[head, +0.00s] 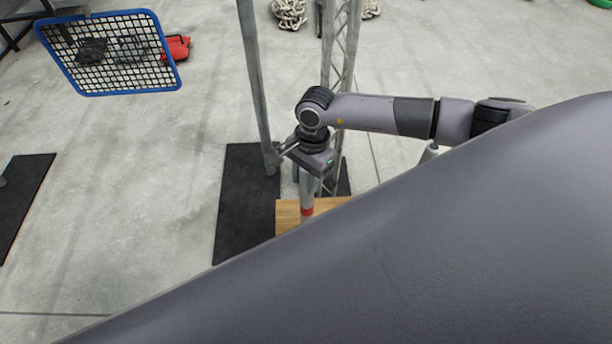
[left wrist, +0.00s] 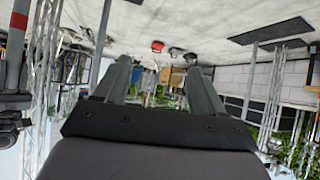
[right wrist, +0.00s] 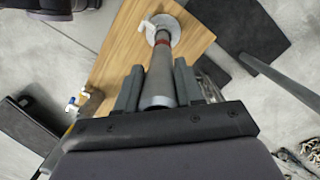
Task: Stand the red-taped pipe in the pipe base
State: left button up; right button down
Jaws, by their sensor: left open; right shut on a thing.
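The red-taped pipe (head: 307,211) is grey with a red band, and looks about upright in the head view. My right gripper (right wrist: 158,68) is shut around its upper part. In the right wrist view the pipe's lower end meets the round pale pipe base (right wrist: 175,33) on a wooden board. I cannot tell how deep the end sits in it. My arm hides the base in the head view. The pipe (left wrist: 16,30) also shows at the left edge of the left wrist view. My left gripper (left wrist: 158,66) is open and empty, away from the pipe.
The wooden board (right wrist: 122,45) lies beside dark mats (head: 245,205). A grey pole (head: 253,75) and a lattice truss (head: 345,50) stand close behind my right gripper. Open concrete floor lies at left.

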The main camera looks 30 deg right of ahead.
aim_at(307, 207)
jog(key=shift+f+b, duration=0.65)
jog(key=shift+f, duration=0.1)
jog(key=shift+f+b, duration=0.55)
jog(key=shift+f, duration=0.1)
pick_arm(q)
jog(key=shift+w+d+f, duration=0.15)
jog(key=shift+f, duration=0.25)
jog(key=shift+w+d+f, duration=0.1)
jog(key=shift+f, duration=0.25)
pick_arm(e)
jog(key=shift+f, duration=0.1)
pick_arm(q)
jog(key=shift+r, duration=0.1)
jog(key=shift+f+b, duration=0.45)
pick_arm(e)
jog(key=shift+f, duration=0.3)
jog(key=c, duration=0.6)
grip_release()
jog(key=shift+c, duration=0.2)
